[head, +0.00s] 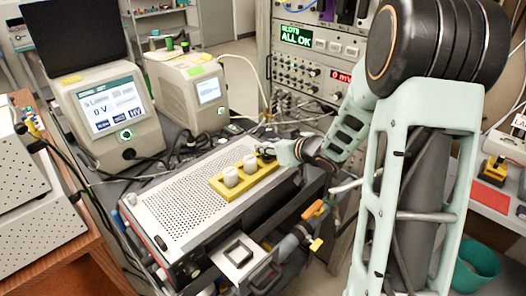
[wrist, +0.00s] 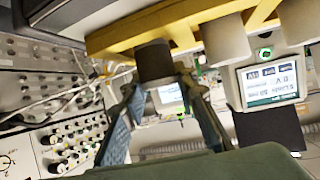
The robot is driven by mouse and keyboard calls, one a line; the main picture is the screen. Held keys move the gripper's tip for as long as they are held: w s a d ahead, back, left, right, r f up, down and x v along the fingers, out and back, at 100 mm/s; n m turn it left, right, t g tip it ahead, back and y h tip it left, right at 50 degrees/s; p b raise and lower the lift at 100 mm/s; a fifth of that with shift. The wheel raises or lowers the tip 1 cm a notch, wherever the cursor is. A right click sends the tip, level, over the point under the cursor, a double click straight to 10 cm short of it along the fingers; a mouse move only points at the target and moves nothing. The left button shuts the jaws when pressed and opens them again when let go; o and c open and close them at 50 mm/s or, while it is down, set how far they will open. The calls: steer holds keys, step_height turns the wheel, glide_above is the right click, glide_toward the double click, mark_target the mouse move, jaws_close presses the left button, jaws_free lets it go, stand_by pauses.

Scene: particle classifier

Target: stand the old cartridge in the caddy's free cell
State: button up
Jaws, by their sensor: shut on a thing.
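The old cartridge, a dark grey cylinder (wrist: 154,60), is between my fingertips in the wrist view, where the scene appears upside down. My gripper (wrist: 158,82) is shut on it. The yellow caddy (wrist: 115,38) spans the top of that view, and the cartridge's far end meets it at its end cell. I cannot tell how deep it sits. In the head view the caddy (head: 256,184) lies on a perforated metal top, with my gripper (head: 270,152) at its far right end. Two white cartridges (head: 231,176) (head: 249,164) stand upright in its other cells.
The perforated instrument top (head: 180,205) is clear left of the caddy. A square metal fixture (head: 238,250) and coloured handles (head: 314,209) are at its front right. A rack with knobs and cables (head: 305,75) stands close behind my gripper. Two screened instruments (head: 103,112) (head: 203,95) stand at back left.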

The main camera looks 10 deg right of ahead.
steer(key=shift+f, duration=0.25)
steer(key=shift+f, duration=0.1)
steer(key=o, duration=1.1)
steer(key=shift+o, duration=0.2)
steer(key=shift+s+d+r, duration=0.1)
steer(key=shift+r, duration=0.15)
steer(key=p+v, duration=0.2)
steer(key=v, duration=0.9)
steer(key=shift+s, duration=0.4)
